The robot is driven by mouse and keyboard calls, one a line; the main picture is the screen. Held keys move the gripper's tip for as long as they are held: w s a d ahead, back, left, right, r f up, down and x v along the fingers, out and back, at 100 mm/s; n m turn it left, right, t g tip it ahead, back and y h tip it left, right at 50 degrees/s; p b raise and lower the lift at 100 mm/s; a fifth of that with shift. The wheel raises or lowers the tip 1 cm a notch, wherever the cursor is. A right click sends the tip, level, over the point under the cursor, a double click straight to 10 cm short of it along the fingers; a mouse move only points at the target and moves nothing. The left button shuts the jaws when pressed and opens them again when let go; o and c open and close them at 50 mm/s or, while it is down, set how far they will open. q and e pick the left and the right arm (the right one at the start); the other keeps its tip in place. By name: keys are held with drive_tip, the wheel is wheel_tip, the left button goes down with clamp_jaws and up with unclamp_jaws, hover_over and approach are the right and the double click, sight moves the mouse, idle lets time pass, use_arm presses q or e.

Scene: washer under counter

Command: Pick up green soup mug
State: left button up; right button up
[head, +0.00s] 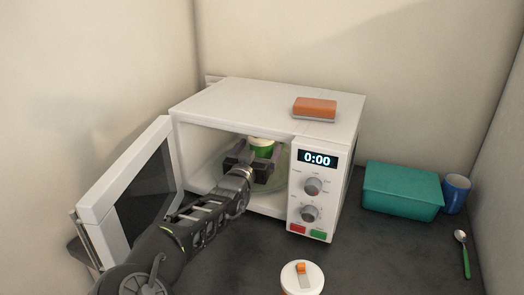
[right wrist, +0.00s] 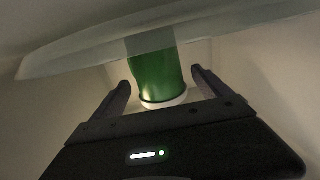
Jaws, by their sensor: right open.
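The green soup mug (head: 262,151) is inside the open microwave (head: 255,105), on its glass turntable (head: 213,172). My right arm reaches in through the doorway, and my right gripper (head: 259,161) is in front of the mug, partly covering it. In the right wrist view the green mug (right wrist: 156,72) with its pale end shows between the two spread fingers of the right gripper (right wrist: 160,82). The fingers stand on either side of it, with a visible gap. My left gripper is not in view.
The microwave door (head: 130,195) is swung open to the left, beside my arm. An orange sponge-like block (head: 315,108) lies on top. On the counter are a teal box (head: 402,191), a blue cup (head: 455,194), a green-handled spoon (head: 463,253) and a white round lidded container (head: 301,278).

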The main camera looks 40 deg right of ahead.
drive_tip(key=shift+c, duration=0.6)
clamp_jaws()
idle(0.4)
